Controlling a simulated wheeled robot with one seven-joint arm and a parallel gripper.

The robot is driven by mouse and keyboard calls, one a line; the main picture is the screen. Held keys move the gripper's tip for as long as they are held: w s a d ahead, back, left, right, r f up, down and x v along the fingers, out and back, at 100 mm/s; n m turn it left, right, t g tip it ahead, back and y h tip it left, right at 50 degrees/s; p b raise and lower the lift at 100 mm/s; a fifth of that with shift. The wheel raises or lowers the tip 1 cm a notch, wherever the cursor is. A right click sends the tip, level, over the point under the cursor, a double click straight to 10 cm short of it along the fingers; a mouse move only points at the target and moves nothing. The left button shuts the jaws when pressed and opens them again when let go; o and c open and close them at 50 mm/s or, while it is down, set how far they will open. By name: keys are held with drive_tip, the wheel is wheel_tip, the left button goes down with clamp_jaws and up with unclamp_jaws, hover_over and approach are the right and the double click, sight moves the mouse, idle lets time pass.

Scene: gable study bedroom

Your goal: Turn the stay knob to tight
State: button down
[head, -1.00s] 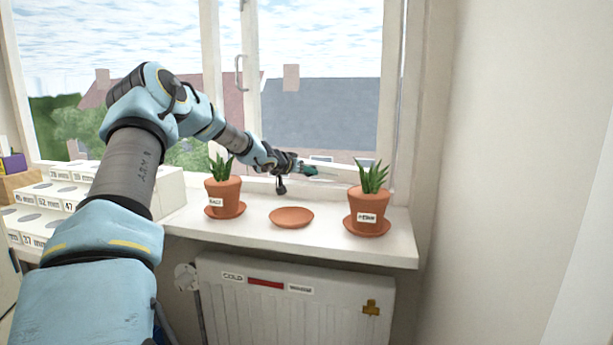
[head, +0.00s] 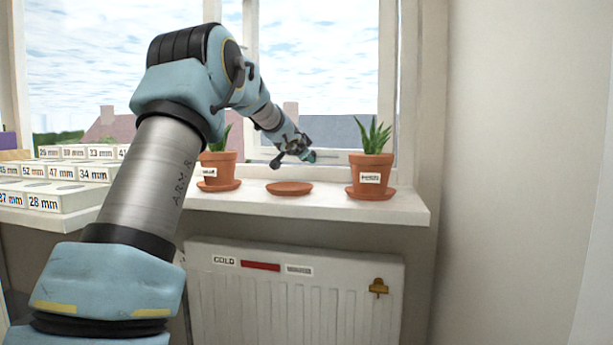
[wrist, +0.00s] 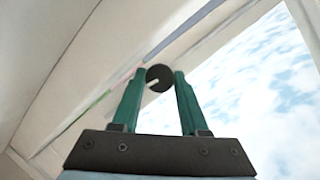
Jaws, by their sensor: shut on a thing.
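The stay knob (wrist: 159,71) is a small round black knob with a white pointer line, seen in the wrist view. The pointer slants down to the left. My gripper (wrist: 158,80) has its two green fingers on either side of the knob and is shut on it. A green strip (wrist: 97,106) lies on the white frame to the left of the knob, and a blue-grey strip (wrist: 185,30) runs to its upper right. In the head view my gripper (head: 309,156) is at the window above the sill; the knob cannot be made out there.
On the sill (head: 335,205) stand a left potted plant (head: 217,170), an empty terracotta saucer (head: 289,188) below my gripper, and a right potted plant (head: 370,170). A radiator (head: 300,300) is under the sill. Stepped white blocks (head: 60,172) with millimetre labels stand at left.

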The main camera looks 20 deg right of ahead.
drive_tip(key=m+b, duration=0.1)
drive_tip(key=b, duration=0.1)
drive_tip(key=t+b, duration=0.1)
drive_tip(key=b, duration=0.1)
drive_tip(key=shift+s+d+f+m, duration=0.1)
drive_tip(key=shift+f+m, duration=0.3)
drive_tip(key=m+b, duration=0.1)
drive_tip(key=b, duration=0.2)
drive_tip(key=shift+r+t+y+b, duration=0.2)
drive_tip(key=shift+t+y+b, duration=0.1)
drive_tip(key=shift+t, duration=0.1)
drive_tip(key=shift+r, duration=0.1)
drive_tip(key=shift+c, duration=2.1)
unclamp_jaws()
